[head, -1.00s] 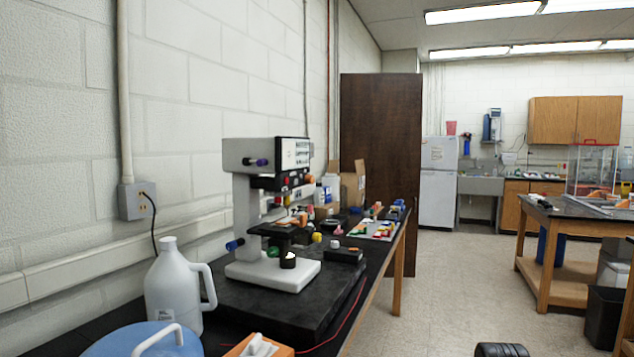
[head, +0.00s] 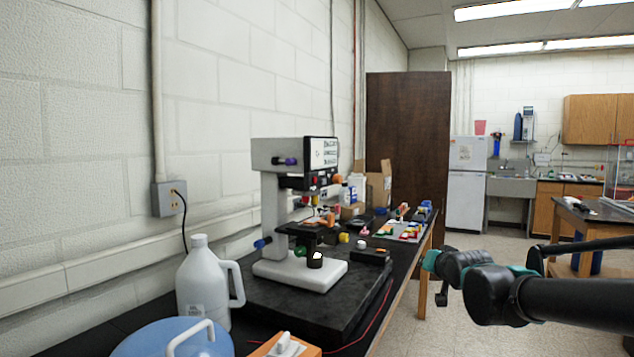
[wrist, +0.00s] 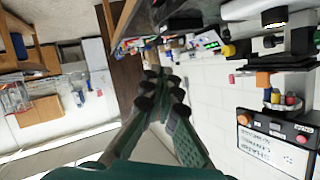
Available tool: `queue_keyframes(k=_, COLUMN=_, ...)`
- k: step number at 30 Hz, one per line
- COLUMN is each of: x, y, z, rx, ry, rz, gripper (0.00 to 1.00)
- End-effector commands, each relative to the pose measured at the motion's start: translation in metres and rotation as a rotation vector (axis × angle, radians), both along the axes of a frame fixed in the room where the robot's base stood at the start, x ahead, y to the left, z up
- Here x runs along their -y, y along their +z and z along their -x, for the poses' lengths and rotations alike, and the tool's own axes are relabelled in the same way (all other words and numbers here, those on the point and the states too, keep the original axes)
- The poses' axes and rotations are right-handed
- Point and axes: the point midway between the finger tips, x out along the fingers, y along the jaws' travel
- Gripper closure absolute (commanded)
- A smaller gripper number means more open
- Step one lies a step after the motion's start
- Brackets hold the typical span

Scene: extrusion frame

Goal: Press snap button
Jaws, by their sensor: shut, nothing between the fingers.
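A white microscope-like instrument (head: 275,205) stands on the black bench to the left. It has a tilted panel (head: 322,152) at its top with small dark print. Below the panel are small coloured knobs, among them an orange one (head: 337,179). In the wrist view the panel (wrist: 275,145) appears turned over at the lower right, with an orange button (wrist: 243,119) and a red button (wrist: 302,139) by its edge. I cannot tell which is the snap button. My gripper (head: 432,262) is right of the bench, well apart from the instrument. In the wrist view its fingers (wrist: 162,75) are together and empty.
A white jug (head: 205,290) and a blue container (head: 165,343) stand at the near left. A tray of coloured blocks (head: 405,230) and cardboard boxes lie farther back. A red cable runs along the bench edge. The aisle floor right of the bench is open.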

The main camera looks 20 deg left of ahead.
Motion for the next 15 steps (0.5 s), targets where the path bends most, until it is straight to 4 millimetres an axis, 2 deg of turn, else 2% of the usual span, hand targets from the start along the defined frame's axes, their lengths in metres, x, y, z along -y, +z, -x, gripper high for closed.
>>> queue_keyframes(k=1, x=-0.017, y=0.016, z=-0.004, rx=0.025, ry=0.019, rz=-0.027, gripper=1.00)
queue_keyframes(k=7, x=-0.080, y=0.079, z=-0.012, rx=0.126, ry=0.087, rz=-0.160, gripper=1.00)
queue_keyframes(k=15, x=-0.159, y=0.161, z=-0.004, rx=0.233, ry=0.192, rz=-0.342, gripper=1.00)
